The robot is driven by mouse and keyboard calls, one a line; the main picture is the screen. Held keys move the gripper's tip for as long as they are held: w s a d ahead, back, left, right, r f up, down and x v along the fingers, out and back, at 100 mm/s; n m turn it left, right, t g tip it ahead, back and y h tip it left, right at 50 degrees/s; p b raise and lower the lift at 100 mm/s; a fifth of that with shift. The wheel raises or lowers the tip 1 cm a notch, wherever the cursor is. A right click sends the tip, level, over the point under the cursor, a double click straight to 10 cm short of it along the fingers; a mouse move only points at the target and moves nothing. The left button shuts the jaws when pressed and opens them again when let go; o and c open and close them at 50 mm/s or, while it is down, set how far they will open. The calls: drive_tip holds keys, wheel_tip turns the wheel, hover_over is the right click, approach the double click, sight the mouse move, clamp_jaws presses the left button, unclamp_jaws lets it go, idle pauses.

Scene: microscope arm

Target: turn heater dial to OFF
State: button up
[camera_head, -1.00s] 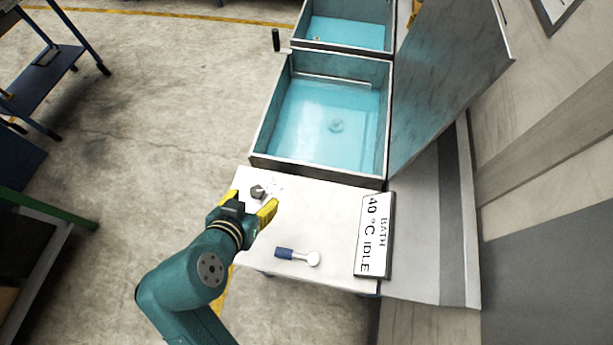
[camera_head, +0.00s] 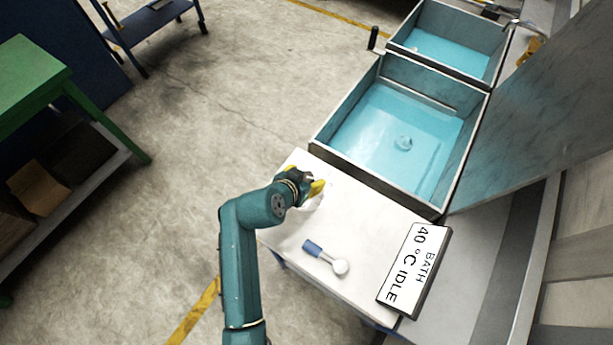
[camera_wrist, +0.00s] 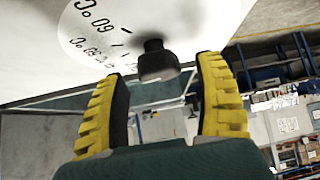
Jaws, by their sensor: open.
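The heater dial is a dark knob (camera_wrist: 157,60) on a white round scale (camera_wrist: 95,30) with temperature marks, one reading 60 °C, in the wrist view. The knob stands ahead of and between my two yellow fingers, with a visible gap on each side. My gripper (camera_wrist: 160,98) is open. In the head view, my gripper (camera_head: 314,190) is over the far left part of the white worktop (camera_head: 370,217) and hides the knob. The sign (camera_head: 414,268) on the worktop reads BATH 40 °C IDLE.
A blue-handled tool with a white round end (camera_head: 327,256) lies on the worktop near its front edge. An open basin of blue water (camera_head: 400,140) adjoins the worktop, with a second basin (camera_head: 450,48) beyond. A green table (camera_head: 38,85) stands at left; the floor between is clear.

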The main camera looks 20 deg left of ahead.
drive_tip(key=shift+w+f, duration=0.3)
drive_tip(key=c, duration=1.2)
